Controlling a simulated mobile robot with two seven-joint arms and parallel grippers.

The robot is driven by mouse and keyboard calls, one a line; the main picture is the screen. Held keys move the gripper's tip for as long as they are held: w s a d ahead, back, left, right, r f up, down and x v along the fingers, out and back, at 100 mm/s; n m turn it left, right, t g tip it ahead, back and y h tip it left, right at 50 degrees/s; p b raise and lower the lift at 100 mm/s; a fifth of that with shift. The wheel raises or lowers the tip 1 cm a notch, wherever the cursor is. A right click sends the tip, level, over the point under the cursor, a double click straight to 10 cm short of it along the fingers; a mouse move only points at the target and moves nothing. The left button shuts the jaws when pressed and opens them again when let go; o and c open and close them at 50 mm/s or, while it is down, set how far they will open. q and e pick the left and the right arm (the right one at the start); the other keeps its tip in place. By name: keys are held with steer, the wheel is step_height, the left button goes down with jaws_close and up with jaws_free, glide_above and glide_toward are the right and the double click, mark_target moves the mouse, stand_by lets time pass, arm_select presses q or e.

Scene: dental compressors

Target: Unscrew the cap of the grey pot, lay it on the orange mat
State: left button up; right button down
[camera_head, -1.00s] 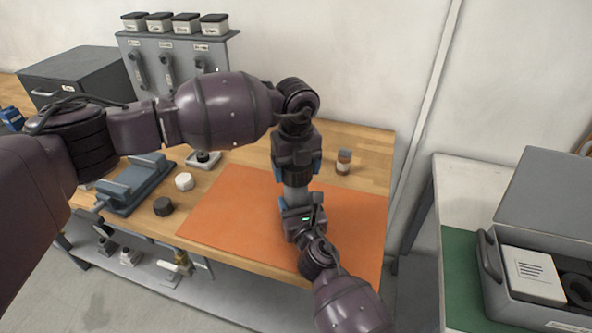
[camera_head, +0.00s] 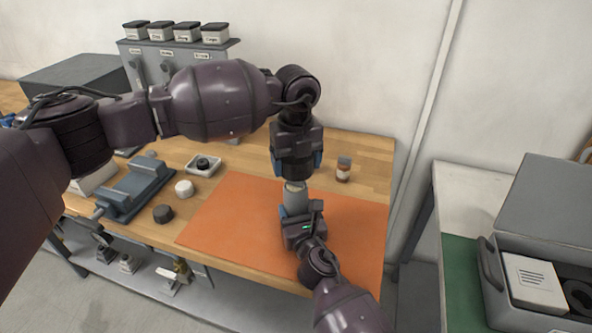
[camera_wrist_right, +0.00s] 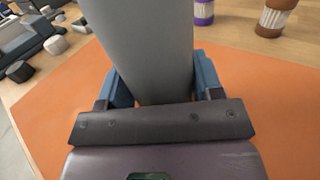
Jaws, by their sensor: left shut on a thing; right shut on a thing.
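The grey pot (camera_head: 294,198) stands upright over the orange mat (camera_head: 232,222). My right gripper (camera_head: 296,212) is shut around its lower body from the front. In the right wrist view the pot (camera_wrist_right: 140,45) fills the space between the blue fingers of the right gripper (camera_wrist_right: 155,85), and its top is out of frame. My left gripper (camera_head: 295,163) points straight down above the pot and is shut on the dark cap (camera_head: 292,174), which its jaws mostly hide. A paler band shows at the pot's top, just under the cap. I cannot tell whether cap and pot still touch.
A brown-and-white jar (camera_head: 343,170) stands behind the mat; a purple-and-white jar (camera_wrist_right: 204,12) shows in the wrist view. Left of the mat are a black knob (camera_head: 163,214), a white knob (camera_head: 184,188), a tray (camera_head: 213,171) and a blue-grey vise (camera_head: 130,195). The mat's left part is clear.

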steer(key=shift+c, duration=0.9)
jaws_free()
steer(key=shift+s, duration=0.1)
